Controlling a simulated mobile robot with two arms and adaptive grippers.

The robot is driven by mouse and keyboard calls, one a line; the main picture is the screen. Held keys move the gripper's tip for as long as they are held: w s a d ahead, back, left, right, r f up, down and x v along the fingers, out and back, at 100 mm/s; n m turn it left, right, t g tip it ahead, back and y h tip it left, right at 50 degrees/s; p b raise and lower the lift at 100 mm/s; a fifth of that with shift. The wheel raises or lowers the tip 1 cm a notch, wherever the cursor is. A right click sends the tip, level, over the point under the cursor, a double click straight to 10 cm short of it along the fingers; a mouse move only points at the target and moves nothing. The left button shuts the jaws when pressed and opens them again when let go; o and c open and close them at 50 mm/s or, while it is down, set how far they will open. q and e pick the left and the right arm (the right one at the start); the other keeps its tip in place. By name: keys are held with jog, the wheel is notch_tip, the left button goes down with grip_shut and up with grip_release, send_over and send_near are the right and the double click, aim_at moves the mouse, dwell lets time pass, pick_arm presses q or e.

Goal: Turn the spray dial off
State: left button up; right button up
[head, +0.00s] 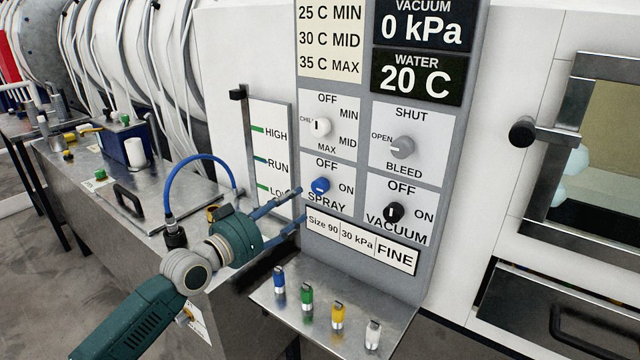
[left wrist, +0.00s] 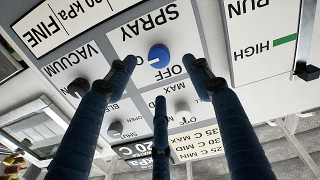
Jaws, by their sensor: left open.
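The spray dial (head: 320,186) is a blue knob on the grey panel, between an OFF label above and an ON label at its right. In the left wrist view the blue dial (left wrist: 159,56) appears upside down, and its white mark points toward the ON side. My left gripper (head: 301,204) is open and empty, its dark blue fingers reaching toward the panel just left of and below the dial. In the left wrist view its fingertips (left wrist: 162,66) spread around the dial with gaps. I cannot tell if any finger touches the panel. My right gripper is out of view.
A black vacuum dial (head: 394,212), a white chill dial (head: 321,127) and a grey bleed dial (head: 402,147) sit close by. A level gauge (head: 269,150) is at the left. Below, a metal shelf (head: 262,290) holds several small coloured pieces.

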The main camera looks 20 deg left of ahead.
aim_at(317, 190)
pick_arm(q)
jog(key=x, duration=0.6)
jog(key=shift+d+r+p, duration=0.15)
jog(key=shift+d+p, duration=0.05)
jog(key=shift+p, duration=0.2)
jog(key=x, duration=0.3)
jog(key=shift+w, duration=0.2)
jog(key=c, duration=1.1)
jog(key=shift+c, duration=0.2)
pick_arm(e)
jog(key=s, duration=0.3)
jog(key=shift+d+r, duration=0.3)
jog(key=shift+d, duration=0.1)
